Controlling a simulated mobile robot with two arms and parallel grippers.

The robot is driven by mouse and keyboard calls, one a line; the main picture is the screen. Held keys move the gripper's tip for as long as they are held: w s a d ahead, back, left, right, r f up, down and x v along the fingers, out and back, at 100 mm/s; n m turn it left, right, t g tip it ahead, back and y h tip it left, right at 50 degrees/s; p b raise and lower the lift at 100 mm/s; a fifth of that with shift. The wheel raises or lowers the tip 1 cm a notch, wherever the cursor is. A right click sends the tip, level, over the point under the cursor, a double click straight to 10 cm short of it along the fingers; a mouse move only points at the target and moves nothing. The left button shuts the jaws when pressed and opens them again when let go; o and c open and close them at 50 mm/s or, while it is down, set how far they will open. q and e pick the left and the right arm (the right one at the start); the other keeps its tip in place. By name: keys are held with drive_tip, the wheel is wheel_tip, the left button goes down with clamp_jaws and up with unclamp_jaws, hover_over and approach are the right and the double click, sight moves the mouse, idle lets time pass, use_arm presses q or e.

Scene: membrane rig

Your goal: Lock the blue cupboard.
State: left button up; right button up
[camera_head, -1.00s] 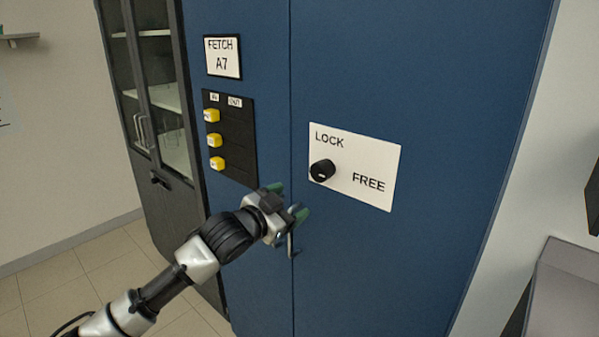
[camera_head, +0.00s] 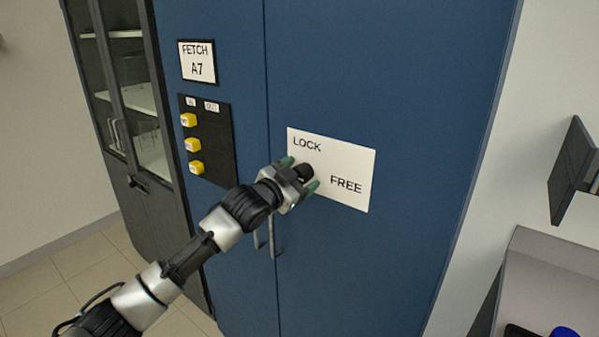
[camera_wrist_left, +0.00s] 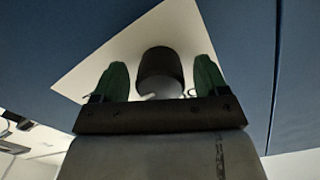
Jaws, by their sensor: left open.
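The blue cupboard (camera_head: 400,80) fills the middle of the head view, with its doors shut. A white plate (camera_head: 345,160) on its right door reads LOCK at the upper left and FREE at the lower right. A black knob (camera_head: 305,172) sits on the plate, partly hidden by my left gripper (camera_head: 302,175). In the left wrist view the knob (camera_wrist_left: 160,72) lies between the two green fingertips (camera_wrist_left: 160,80), with a gap on each side. My left gripper is open around the knob. The knob's pointer direction cannot be made out. My right gripper is not in view.
Door handles (camera_head: 271,235) hang just below my left gripper. A black panel (camera_head: 215,150) with yellow blocks (camera_head: 192,145) and a FETCH A7 sign (camera_head: 197,62) are on the left door. A grey surface (camera_head: 550,285) stands at the lower right.

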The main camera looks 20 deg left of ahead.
use_arm(q)
drive_tip(key=shift+w, duration=0.1)
drive_tip(key=shift+c, duration=0.2)
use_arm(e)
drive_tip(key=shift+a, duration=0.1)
use_arm(q)
drive_tip(key=c, duration=0.9)
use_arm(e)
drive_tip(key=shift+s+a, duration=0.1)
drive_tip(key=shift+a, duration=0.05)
use_arm(q)
drive_tip(key=shift+n, duration=0.3)
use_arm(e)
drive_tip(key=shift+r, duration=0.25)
use_arm(q)
drive_tip(key=n+p, duration=0.2)
drive_tip(key=n, duration=0.1)
drive_tip(key=shift+r+n, duration=0.1)
drive_tip(key=shift+n, duration=0.3)
drive_tip(key=n+p, duration=0.2)
drive_tip(key=n, duration=0.2)
drive_tip(key=shift+n, duration=0.3)
drive_tip(key=n+p, duration=0.3)
drive_tip(key=n, duration=0.3)
drive_tip(key=shift+n+p, duration=0.65)
drive_tip(key=shift+n, duration=0.95)
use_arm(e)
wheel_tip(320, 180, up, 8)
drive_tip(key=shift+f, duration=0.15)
